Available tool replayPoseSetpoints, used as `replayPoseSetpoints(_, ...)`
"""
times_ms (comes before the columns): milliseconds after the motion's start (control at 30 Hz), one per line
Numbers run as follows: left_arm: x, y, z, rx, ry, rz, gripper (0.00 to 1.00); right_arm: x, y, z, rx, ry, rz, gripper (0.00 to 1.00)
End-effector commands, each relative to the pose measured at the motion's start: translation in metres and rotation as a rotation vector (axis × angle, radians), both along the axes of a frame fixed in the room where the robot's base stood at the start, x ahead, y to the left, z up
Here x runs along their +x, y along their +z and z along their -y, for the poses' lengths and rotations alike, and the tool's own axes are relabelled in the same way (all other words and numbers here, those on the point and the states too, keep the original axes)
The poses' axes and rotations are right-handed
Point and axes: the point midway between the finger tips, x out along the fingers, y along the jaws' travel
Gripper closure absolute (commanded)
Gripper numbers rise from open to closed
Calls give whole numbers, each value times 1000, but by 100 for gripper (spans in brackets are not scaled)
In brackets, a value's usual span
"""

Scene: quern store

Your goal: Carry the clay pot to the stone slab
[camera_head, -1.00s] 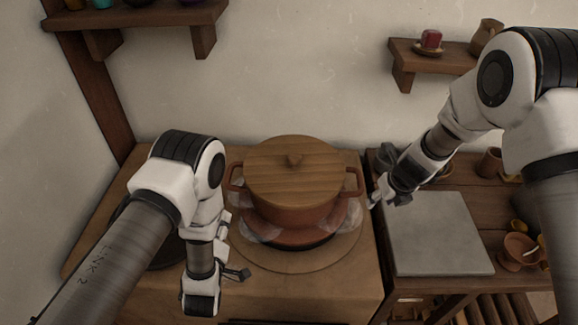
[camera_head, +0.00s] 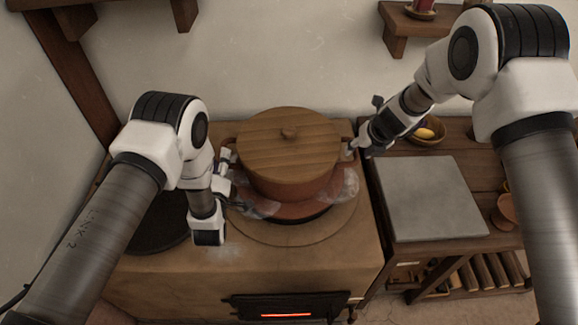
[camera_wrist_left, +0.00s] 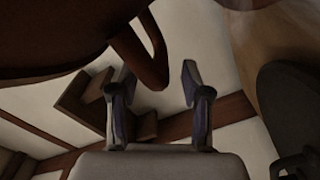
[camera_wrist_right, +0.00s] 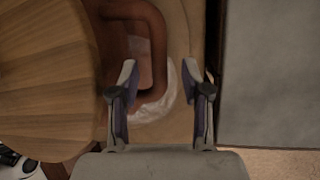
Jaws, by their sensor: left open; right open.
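The clay pot (camera_head: 300,186) is reddish brown with a wooden lid (camera_head: 280,150) and stands on the round hob of the stove. My left gripper (camera_head: 231,165) is open at the pot's left handle. In the left wrist view, that handle (camera_wrist_left: 150,60) shows between the spread fingers (camera_wrist_left: 155,85). My right gripper (camera_head: 349,148) is open at the right handle. In the right wrist view, that handle (camera_wrist_right: 158,55) lies between the open fingers (camera_wrist_right: 158,82). The grey stone slab (camera_head: 430,197) lies bare on the counter to the right.
The stove (camera_head: 200,285) has a black plate (camera_head: 150,225) at left and a glowing firebox door (camera_head: 285,308) in front. Pale wisps surround the pot's base. A bowl with yellow things (camera_head: 425,132) stands behind the slab; a clay bowl (camera_head: 505,212) is at its right.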

Motion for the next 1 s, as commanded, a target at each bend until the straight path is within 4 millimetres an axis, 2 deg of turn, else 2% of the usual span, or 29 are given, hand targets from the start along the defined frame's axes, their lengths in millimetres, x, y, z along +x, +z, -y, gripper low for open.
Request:
replayPoseSetpoints(100, 22, 1, -2, 0, 2, 3, 52, 5, -14, -3, 0, 1, -1, 52)
replayPoseSetpoints(267, 40, 0, -2, 0, 0, 1, 52, 9, -24, -5, 0, 0, -1, 52)
replayPoseSetpoints(600, 45, 0, -3, 1, 1, -1, 52, 11, -27, -6, 0, 0, 0, 52)
replayPoseSetpoints(733, 45, 0, -3, 1, 1, -1, 98, 11, -27, -6, 0, 0, 0, 99)
replayPoseSetpoints(1000, 45, 0, -3, 1, 1, -1, 100, 10, -27, -6, 0, 0, -1, 100)
